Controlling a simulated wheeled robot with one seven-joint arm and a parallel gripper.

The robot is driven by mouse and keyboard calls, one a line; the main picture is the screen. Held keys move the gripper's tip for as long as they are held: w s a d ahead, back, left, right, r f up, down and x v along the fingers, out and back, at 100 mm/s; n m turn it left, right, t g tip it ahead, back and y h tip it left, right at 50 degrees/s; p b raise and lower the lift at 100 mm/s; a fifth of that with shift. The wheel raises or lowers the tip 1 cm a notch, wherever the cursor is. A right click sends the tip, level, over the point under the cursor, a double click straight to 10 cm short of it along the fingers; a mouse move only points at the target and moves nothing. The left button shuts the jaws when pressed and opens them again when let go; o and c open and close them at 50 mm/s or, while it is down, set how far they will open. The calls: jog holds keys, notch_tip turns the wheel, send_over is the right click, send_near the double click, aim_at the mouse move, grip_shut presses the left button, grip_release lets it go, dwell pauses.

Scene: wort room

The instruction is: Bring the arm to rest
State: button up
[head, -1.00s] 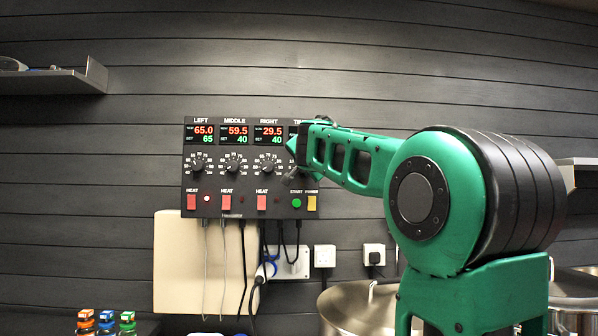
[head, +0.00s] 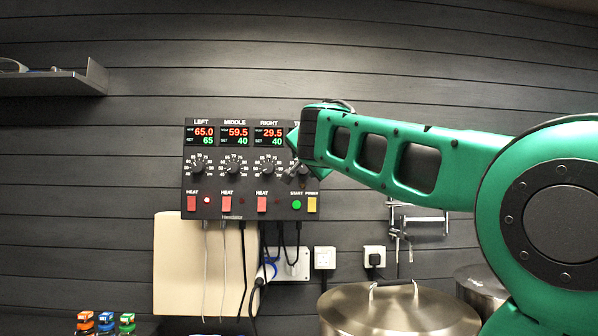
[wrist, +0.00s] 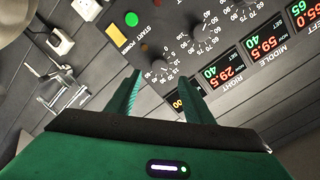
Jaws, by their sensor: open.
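My green arm reaches in from the right in the head view, and its far end covers the right part of the control panel (head: 250,178). The gripper's fingers are hard to make out there. In the wrist view my gripper (wrist: 158,98) shows two green fingers standing apart with nothing held between them. The panel lies beyond the fingertips, with a knob (wrist: 160,72) just past the left finger. I cannot tell whether the fingers touch the panel. The panel displays read 65.0, 59.5 and 29.5, with set values 65, 40 and 40. The fourth display is mostly hidden.
A lidded steel pot (head: 395,312) stands below the arm. Small bottles (head: 106,322) with coloured caps stand at the lower left. A shelf (head: 55,82) is at the upper left. Cables hang below the panel over a beige board (head: 180,265). Wall sockets (head: 325,258) are beside it.

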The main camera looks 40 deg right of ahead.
jog(key=shift+s+a, duration=0.45)
jog(key=shift+s, duration=0.15)
jog(key=s+a+f+n+g+y, duration=0.1)
jog(key=s+f+n+g+y, duration=0.15)
jog(key=f, duration=0.85)
jog(key=s+a+f+n+g+y, duration=0.15)
jog(key=s+f, duration=0.25)
jog(key=f, duration=0.6)
jog(key=s+a+f+n+g+y, duration=0.1)
jog(key=s+f+n+g, duration=0.15)
jog(key=f, duration=0.85)
jog(key=s+a+f+n+g+y, duration=0.2)
jog(key=s+a+f, duration=0.3)
jog(key=s+f, duration=0.5)
jog(key=s+a+f+n+g+y, duration=0.2)
jog(key=s+a+f+g, duration=0.3)
jog(key=s+f, duration=0.6)
jog(key=shift+a+f+y, duration=0.15)
jog(key=shift+a+y, duration=0.35)
jog(key=shift+y, duration=0.2)
